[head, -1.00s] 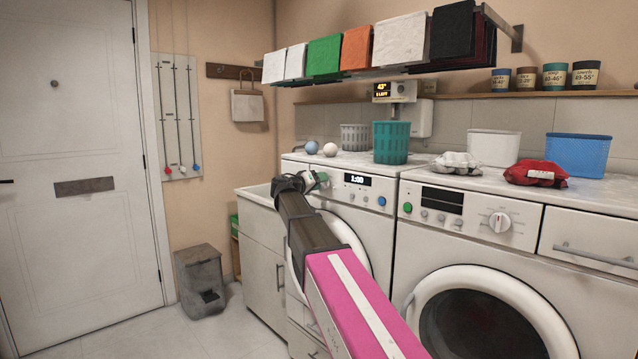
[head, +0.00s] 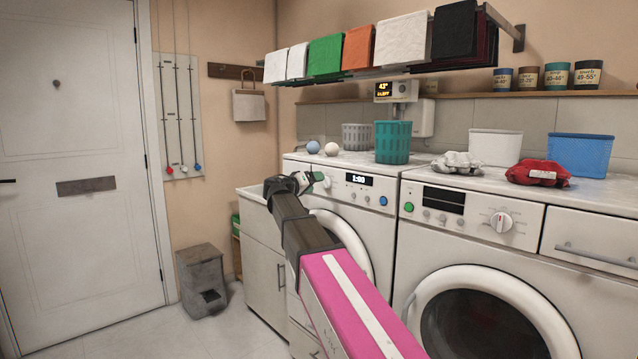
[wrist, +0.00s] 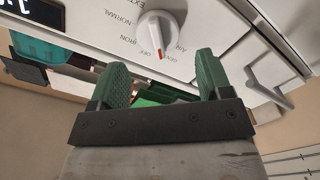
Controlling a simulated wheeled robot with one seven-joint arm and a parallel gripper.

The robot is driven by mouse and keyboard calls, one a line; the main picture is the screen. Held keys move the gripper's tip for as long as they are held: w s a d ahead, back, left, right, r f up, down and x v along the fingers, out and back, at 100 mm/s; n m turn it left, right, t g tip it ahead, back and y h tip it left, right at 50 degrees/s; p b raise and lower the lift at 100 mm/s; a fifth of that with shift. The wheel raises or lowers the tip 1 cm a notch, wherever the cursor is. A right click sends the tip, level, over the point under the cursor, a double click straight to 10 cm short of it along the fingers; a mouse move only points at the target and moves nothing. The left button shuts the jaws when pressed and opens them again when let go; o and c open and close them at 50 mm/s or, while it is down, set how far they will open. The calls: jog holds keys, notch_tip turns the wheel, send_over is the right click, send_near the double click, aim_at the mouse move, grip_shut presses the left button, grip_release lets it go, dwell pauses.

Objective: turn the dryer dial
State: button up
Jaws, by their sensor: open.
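The dryer dial (wrist: 155,36) is a round white knob with a raised grip and a red mark, in the upper middle of the wrist view. The red mark points at or close to OFF; NORMAL and IRON are printed at its left. My gripper (wrist: 161,76) has two green fingers, spread apart and empty. In the wrist view the dial sits beyond the fingertips, roughly between them, with no clear contact. In the head view my gripper (head: 311,180) is at the left end of the left machine's panel and partly hides the dial.
The left machine has a lit display (head: 359,180) and a blue button (head: 383,200). A second machine at right has its own white dial (head: 501,222). A drawer handle (wrist: 265,84) is close to the right finger. The floor (head: 190,335) at left is mostly clear.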

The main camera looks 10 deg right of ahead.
jog(key=v, duration=0.7)
jog(key=shift+s+a, duration=0.1)
jog(key=shift+a, duration=0.05)
jog(key=s+d+f+n+g+y, duration=0.1)
jog(key=s+d+f+g+y, duration=0.15)
jog(key=f, duration=0.75)
jog(key=s+d+f+n+g+y, duration=0.15)
jog(key=s+d+f, duration=0.25)
jog(key=f, duration=0.6)
jog(key=s+d+f+g+y, duration=0.1)
jog(key=s+d+f+y, duration=0.2)
jog(key=f, duration=0.7)
jog(key=s+f+g+y, duration=0.5)
jog(key=s+f+y, duration=0.3)
jog(key=s+f, duration=1.1)
jog(key=shift+s+f+n, duration=0.2)
jog(key=shift+f+n, duration=0.15)
jog(key=shift+f, duration=0.3)
